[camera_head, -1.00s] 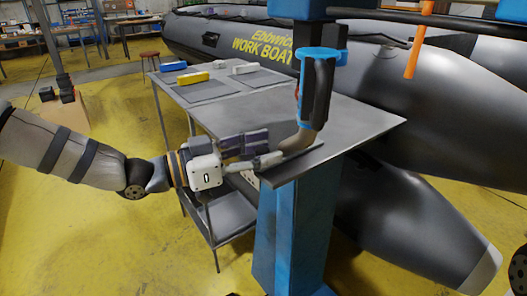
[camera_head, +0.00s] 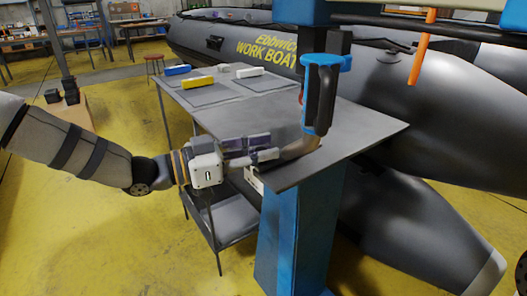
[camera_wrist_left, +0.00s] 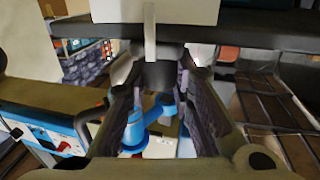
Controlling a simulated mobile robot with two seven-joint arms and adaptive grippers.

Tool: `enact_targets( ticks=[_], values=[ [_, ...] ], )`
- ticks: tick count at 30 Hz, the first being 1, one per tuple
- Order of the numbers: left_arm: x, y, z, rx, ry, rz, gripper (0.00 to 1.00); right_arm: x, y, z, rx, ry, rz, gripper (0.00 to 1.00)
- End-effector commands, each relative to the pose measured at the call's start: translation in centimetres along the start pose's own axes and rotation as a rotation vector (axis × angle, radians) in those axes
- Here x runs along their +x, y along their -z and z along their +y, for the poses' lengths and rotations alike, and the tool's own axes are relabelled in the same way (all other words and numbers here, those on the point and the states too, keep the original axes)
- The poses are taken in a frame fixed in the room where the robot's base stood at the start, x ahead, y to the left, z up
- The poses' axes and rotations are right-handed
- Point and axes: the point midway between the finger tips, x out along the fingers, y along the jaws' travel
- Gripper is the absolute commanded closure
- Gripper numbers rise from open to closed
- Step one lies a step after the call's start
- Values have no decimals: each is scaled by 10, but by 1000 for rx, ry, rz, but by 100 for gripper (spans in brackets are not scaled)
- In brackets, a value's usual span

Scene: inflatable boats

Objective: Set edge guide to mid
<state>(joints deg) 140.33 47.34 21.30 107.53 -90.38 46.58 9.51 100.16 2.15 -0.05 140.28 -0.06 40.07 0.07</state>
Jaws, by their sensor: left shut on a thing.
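My left gripper (camera_head: 272,154) reaches in from the left over the front edge of the grey worktable (camera_head: 365,125). Its fingers are at the foot of a blue-and-black machine head (camera_head: 319,95). In the left wrist view, the fingers (camera_wrist_left: 160,100) close on a dark grey rounded part (camera_wrist_left: 161,72) below a white block (camera_wrist_left: 150,10). I cannot tell for certain whether this part belongs to the edge guide. The guide's scale or mid mark cannot be read. My right gripper is not in view.
A blue column (camera_head: 300,235) stands before the table. Blue, yellow and white blocks (camera_head: 198,82) lie at its far left. A grey inflatable boat (camera_head: 440,100) fills the space behind and to the right. Yellow floor (camera_head: 110,240) is open at the left.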

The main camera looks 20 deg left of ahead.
Motion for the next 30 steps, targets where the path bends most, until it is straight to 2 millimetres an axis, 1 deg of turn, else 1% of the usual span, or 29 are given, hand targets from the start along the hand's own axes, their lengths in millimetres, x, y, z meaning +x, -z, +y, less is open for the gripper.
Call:
enact_targets(
  ticks=[1,2,3,4,12,15,17,24,27,30],
  values=[
    [0,-1,0,-3,1,0,100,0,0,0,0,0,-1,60],
    [0,-1,0,-3,1,0,74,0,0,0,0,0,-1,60],
    [0,-1,0,-3,1,0,65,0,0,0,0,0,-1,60],
    [0,-1,0,-3,1,0,58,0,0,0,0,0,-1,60],
    [0,-1,0,-2,0,0,57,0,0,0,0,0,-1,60],
    [-7,0,-1,0,2,0,57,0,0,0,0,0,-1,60],
    [-18,0,-1,0,4,2,57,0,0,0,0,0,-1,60],
    [-83,1,-1,1,3,4,57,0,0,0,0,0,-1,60],
    [-103,0,0,1,2,2,57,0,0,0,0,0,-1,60],
    [-114,0,0,-1,0,1,57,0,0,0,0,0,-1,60]
  ],
)
